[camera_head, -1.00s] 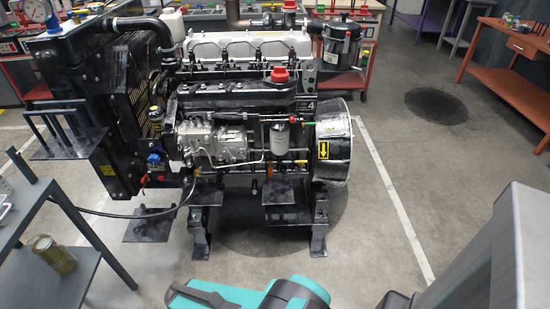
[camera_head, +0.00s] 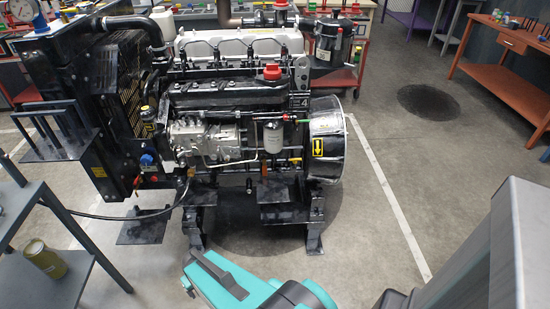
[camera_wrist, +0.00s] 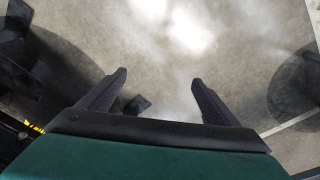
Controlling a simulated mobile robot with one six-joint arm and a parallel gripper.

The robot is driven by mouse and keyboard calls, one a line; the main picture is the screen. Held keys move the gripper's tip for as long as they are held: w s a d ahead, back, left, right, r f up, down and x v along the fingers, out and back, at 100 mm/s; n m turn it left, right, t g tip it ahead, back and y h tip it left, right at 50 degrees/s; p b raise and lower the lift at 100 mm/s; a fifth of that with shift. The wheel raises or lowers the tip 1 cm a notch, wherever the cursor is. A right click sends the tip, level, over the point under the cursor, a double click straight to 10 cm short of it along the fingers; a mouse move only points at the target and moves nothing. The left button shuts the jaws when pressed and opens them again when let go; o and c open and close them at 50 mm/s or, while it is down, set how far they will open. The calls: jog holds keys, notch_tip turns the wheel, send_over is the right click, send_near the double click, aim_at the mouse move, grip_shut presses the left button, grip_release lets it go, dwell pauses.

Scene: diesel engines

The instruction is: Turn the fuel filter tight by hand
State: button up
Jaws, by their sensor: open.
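My teal arm shows at the bottom of the head view, below and in front of the engine, apart from the filter. In the wrist view my gripper (camera_wrist: 158,88) has its two dark fingers spread apart, with only bare floor between them. The filter cannot be made out in the wrist view. My fingertips are not clearly seen in the head view.
A grey metal table (camera_head: 45,200) with a tan can (camera_head: 44,258) on its lower shelf stands at the left. A black hose (camera_head: 110,215) runs from the engine towards it. An orange workbench (camera_head: 500,60) is at the back right. The floor right of the engine is clear.

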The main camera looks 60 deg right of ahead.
jog(key=w+d+r+m+t+h, duration=0.1)
jog(key=w+d+r+t, duration=0.15)
jog(key=d, duration=0.45)
jog(key=w+d+r+m+t+h, duration=0.1)
jog(key=w+d+r, duration=0.1)
jog(key=w+d, duration=0.35)
jog(key=m+t+h+b, duration=0.2)
jog(key=m+t+h, duration=0.35)
jog(key=h, duration=0.65)
send_near(273, 146)
jog(key=shift+w+d+r, duration=0.1)
jog(key=shift+w+d, duration=0.15)
jog(key=shift+d, duration=0.3)
jog(key=shift+w+d+r, duration=0.15)
jog(key=shift+w+d, duration=0.15)
jog(key=shift+d, duration=0.25)
jog(key=shift+w+d+f+b, duration=0.2)
jog(key=shift+d+b, duration=0.1)
jog(key=shift+b, duration=0.7)
jog(key=b+x, duration=0.2)
jog(key=b, duration=0.3)
jog(key=shift+w+d, duration=0.1)
jog(key=shift+d+b, duration=0.1)
jog(key=shift+b, duration=0.4)
jog(key=w+b, duration=0.1)
jog(key=b, duration=0.2)
jog(key=shift+d+f, duration=0.1)
jog(key=shift+d, duration=0.25)
